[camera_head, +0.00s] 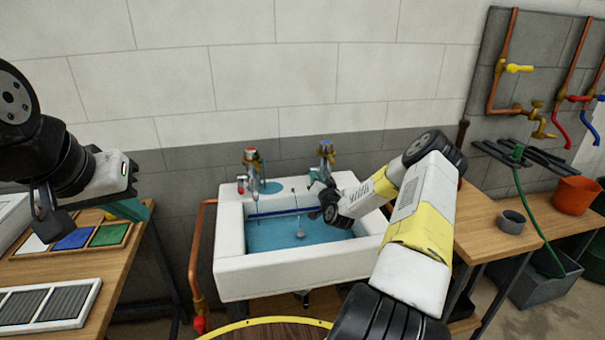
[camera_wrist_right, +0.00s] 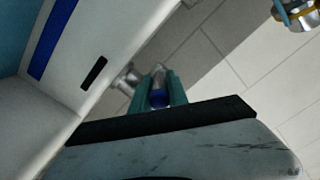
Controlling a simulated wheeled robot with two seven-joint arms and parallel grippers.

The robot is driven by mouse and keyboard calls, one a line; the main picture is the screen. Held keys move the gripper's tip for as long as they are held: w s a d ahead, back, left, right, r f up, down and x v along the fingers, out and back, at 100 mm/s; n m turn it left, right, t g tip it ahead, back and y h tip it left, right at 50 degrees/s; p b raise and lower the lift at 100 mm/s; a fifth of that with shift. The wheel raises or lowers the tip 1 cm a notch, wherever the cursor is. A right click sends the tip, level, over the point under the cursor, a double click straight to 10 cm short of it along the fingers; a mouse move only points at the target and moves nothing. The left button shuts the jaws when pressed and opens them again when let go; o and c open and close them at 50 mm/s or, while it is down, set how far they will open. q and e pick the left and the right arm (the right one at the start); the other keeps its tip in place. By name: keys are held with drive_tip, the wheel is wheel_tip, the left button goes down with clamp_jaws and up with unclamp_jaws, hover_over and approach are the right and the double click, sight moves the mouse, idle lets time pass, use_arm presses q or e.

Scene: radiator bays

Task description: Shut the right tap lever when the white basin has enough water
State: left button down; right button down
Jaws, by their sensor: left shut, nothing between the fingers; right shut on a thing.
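The white basin (camera_head: 230,262) stands against the wall, holding blue water (camera_head: 280,234). A dark blue stripe (camera_head: 275,213) runs along its inner back wall, just above the water in this view; it also shows in the right wrist view (camera_wrist_right: 52,38). The right tap (camera_head: 326,160) has a blue top. My right gripper (camera_head: 316,184) is at this tap, and in the wrist view its teal fingers (camera_wrist_right: 159,90) are shut on the blue-marked tap lever (camera_wrist_right: 158,95). Whether water runs is unclear. My left gripper (camera_head: 130,209) is shut and empty, left of the basin.
The left tap (camera_head: 252,168) has a red top. A wooden bench (camera_head: 118,270) with coloured panels stands at left. Another bench (camera_head: 485,230) at right holds a grey cup (camera_head: 511,221) and an orange bucket (camera_head: 575,195). A round yellow-rimmed top (camera_head: 265,322) is in front.

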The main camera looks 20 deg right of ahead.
drive_tip(key=shift+f, duration=0.1)
drive_tip(key=c, duration=1.6)
unclamp_jaws()
drive_tip(key=shift+o, duration=0.2)
drive_tip(key=s, duration=0.7)
drive_tip(key=shift+s+a, duration=0.15)
drive_tip(key=shift+s, duration=0.2)
drive_tip(key=shift+r, duration=0.2)
